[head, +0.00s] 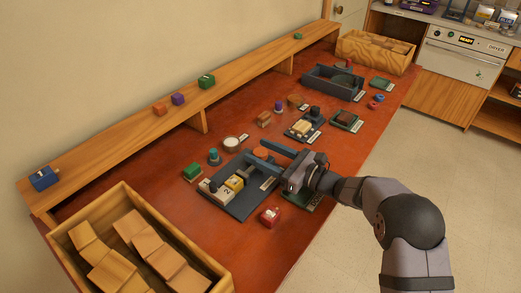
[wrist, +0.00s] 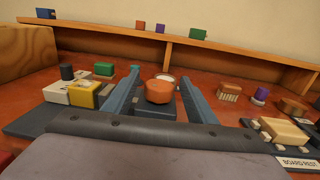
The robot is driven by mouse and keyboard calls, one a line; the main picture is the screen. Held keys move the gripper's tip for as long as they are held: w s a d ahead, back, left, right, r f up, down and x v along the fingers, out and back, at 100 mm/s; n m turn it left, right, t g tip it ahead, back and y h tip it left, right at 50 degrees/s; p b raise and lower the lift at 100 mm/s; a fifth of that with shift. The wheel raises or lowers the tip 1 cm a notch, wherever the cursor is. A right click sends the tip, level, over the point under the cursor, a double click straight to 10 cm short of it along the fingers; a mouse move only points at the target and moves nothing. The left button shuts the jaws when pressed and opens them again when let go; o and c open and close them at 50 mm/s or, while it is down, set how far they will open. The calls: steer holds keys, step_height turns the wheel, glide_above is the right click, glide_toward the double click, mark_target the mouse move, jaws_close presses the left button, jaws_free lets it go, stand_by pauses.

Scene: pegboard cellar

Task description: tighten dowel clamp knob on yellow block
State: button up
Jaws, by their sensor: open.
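An orange round knob (head: 261,153) sits on a dark block at the back of a dark grey base plate (head: 250,203). A yellow block (head: 234,182) stands on the same plate, beside a white block (head: 215,191) marked 2. My gripper (head: 256,151) is open, low over the plate, with one finger on each side of the knob. In the wrist view the knob (wrist: 159,91) lies between the two blue-grey fingers (wrist: 158,74), with a gap on both sides. The yellow block (wrist: 84,95) is left of the left finger there.
A green block (head: 193,172), a teal peg (head: 213,156) and a white cup (head: 231,143) stand behind the plate. A red block (head: 270,216) is at its front. A wooden crate (head: 178,240) of blocks fills the near left. A raised shelf (head: 130,125) runs along the wall.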

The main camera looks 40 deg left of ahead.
steer(key=shift+a, duration=0.4)
